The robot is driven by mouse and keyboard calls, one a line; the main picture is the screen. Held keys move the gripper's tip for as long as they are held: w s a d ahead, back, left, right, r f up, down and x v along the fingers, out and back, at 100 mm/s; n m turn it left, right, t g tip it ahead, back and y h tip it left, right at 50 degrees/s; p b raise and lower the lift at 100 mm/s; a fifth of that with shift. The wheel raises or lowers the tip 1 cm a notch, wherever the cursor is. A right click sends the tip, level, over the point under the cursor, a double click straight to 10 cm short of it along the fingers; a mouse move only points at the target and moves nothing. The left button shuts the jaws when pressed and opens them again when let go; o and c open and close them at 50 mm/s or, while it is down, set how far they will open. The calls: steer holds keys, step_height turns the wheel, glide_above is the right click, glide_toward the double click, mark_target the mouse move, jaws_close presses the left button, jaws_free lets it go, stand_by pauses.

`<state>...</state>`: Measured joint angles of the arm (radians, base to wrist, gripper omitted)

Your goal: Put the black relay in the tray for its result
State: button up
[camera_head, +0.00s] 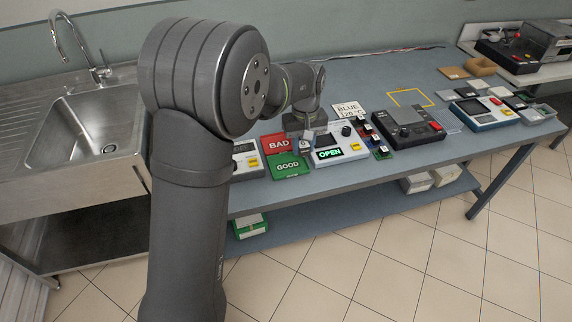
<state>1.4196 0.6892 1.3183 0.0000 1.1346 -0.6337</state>
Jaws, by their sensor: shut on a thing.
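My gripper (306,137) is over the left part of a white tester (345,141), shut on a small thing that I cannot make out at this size. The tester's screen (328,154) reads OPEN in green. A red tray marked BAD (279,144) and a green tray marked GOOD (287,166) lie left of the tester. Several small dark parts stand on coloured bases (380,150) right of the tester. I cannot tell which part is the black relay. My arm hides part of the bench's left side.
A card reading BLUE 120 °C (349,110) lies behind the tester. A yellow outline (408,97) marks clear bench top. A steel sink (95,130) is at the left.

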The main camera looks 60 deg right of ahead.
steer(key=s, duration=0.4)
glide_above(288, 166)
step_height(288, 166, down, 8)
steer(key=shift+r, duration=0.15)
steer(key=shift+f, duration=2)
steer(key=o, duration=1)
steer(key=shift+f, duration=0.15)
step_height(288, 166, up, 12)
steer(key=shift+r, duration=0.2)
